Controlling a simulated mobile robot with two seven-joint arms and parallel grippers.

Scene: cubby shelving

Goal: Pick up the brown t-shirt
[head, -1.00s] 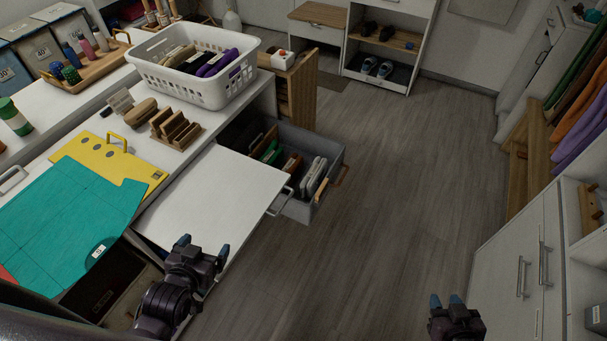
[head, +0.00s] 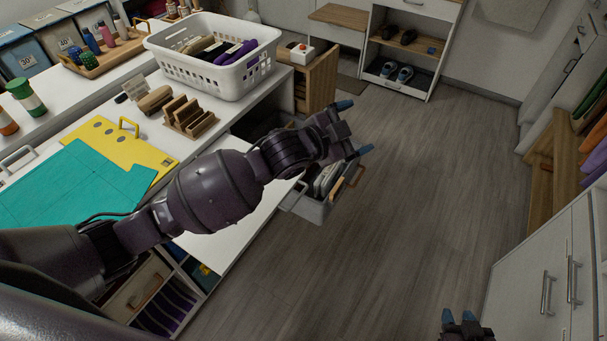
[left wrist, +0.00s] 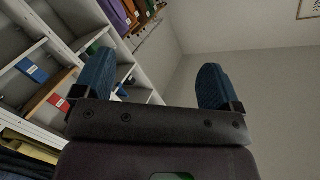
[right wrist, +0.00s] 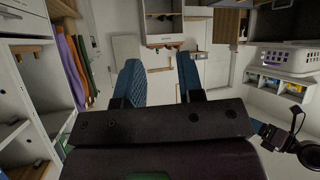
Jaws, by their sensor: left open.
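I cannot clearly pick out the brown t-shirt. Folded dark, brownish and purple cloths lie in the white basket (head: 215,75) on the counter in the head view. Garments hang at the right edge, among them an orange one (head: 598,128), and they also show at the left of the right wrist view (right wrist: 75,60). My left gripper (head: 354,127) is open and empty, above the floor beyond the pulled-out grey drawer (head: 312,208). My right gripper (head: 458,316) is low at the bottom right, its fingers apart with nothing between them, near the white cabinet.
A white counter holds a teal mat (head: 75,185), a yellow board (head: 120,140) and a wooden rack (head: 190,115). A white cabinet (head: 550,270) stands at the right. A shoe shelf (head: 405,45) stands at the back. The floor (head: 400,200) between is clear.

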